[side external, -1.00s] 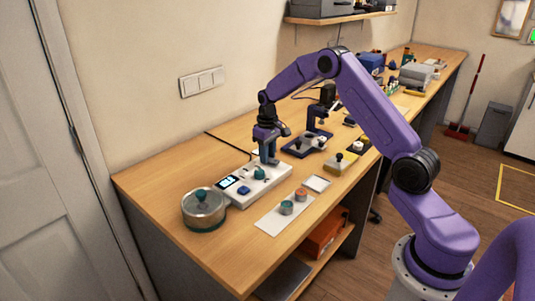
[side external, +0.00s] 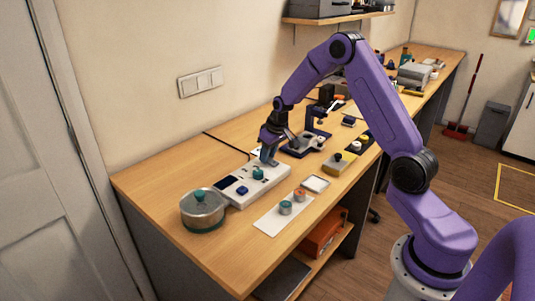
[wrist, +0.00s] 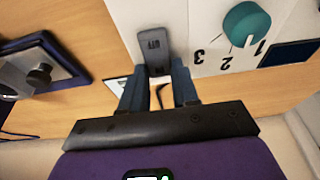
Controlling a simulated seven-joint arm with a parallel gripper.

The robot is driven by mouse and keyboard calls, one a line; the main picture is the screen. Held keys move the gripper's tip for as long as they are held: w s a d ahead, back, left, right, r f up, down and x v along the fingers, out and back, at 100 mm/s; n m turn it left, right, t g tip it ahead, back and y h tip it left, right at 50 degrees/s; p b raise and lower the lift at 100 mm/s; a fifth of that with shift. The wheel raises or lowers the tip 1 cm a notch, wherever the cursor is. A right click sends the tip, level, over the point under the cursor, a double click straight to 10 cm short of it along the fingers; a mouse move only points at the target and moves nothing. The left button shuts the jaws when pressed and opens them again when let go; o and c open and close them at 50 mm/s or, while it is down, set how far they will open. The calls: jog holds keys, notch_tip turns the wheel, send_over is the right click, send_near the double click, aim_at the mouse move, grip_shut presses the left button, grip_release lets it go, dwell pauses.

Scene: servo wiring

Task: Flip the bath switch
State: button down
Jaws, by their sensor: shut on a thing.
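The white bath control unit (side external: 238,194) lies on the wooden bench, with a teal knob (side external: 258,174) and a blue button (side external: 243,190) on top. In the wrist view the teal knob (wrist: 246,22) sits beside printed numbers. The grey bath switch (wrist: 154,48) is at the unit's end, between the fingertips of my gripper (wrist: 156,72). My gripper (side external: 269,160) is tilted over that end and shut on the switch. In the side view the fingers hide the switch. The unit's display (wrist: 290,53) looks dark.
A metal pot with a teal lid knob (side external: 202,209) stands at the unit's near end. A white sheet with small round containers (side external: 285,207) lies to the right. A dark stand (side external: 306,143) is behind my gripper. The bench's near front is clear.

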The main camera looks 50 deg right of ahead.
jog(key=c, duration=0.8)
grip_release()
jog(key=shift+c, duration=0.2)
jog(key=v, duration=1.7)
jog(key=shift+r, duration=0.25)
jog(key=s+a+f+n+g+y, duration=0.15)
jog(key=s+a+n, duration=0.45)
jog(key=s+a, duration=1.05)
jog(key=s+a+f+n+g+h, duration=0.1)
jog(key=s+a+f+n, duration=0.2)
jog(key=s, duration=1.4)
jog(key=n, duration=0.3)
jog(key=shift+s+a+n+g, duration=0.2)
jog(key=shift+s+n+g, duration=0.1)
jog(key=shift+s+g, duration=0.05)
